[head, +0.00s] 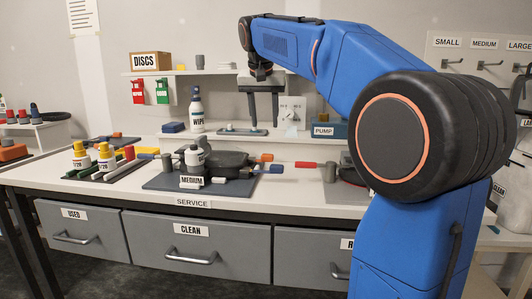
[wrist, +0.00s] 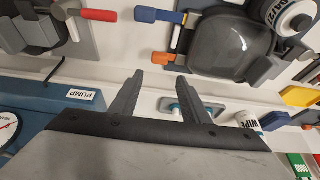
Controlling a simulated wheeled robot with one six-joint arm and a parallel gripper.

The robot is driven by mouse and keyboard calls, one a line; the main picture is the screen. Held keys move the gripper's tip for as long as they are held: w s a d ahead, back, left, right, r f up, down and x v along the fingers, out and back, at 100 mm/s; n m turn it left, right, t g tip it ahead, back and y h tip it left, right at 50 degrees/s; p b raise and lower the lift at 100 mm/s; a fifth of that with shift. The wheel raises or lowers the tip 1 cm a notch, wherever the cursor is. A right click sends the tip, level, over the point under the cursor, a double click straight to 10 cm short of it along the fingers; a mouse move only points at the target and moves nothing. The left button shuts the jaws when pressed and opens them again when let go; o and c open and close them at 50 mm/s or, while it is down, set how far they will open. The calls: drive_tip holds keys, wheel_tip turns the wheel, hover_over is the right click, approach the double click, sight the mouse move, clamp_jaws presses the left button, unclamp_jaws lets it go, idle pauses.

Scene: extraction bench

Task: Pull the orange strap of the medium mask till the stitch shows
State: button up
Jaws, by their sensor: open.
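The medium mask is a dark grey facepiece (head: 228,160) on a blue-grey mat behind the MEDIUM label. It also shows in the wrist view (wrist: 228,45). Its orange strap tab (head: 265,158) sticks out on its right, behind a blue strap tab (head: 270,170). In the wrist view the orange tab (wrist: 168,58) lies left of the mask, below the blue one. No stitch is visible. My gripper (head: 264,124) points down, open and empty, in the air above the bench and apart from the strap. Its fingers (wrist: 158,82) appear just below the orange tab in the wrist view.
A white canister (head: 195,156) stands at the mask's left. A red-tabbed strap (head: 304,165) of another mask lies at the right. The PUMP box (head: 330,128), a WIPE bottle (head: 196,110) and a small stand (head: 242,132) are on the ledge behind. Yellow-capped bottles (head: 80,155) stand at left.

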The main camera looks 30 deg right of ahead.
sight(267, 155)
drive_tip(key=x, duration=1.4)
drive_tip(key=shift+c, duration=0.3)
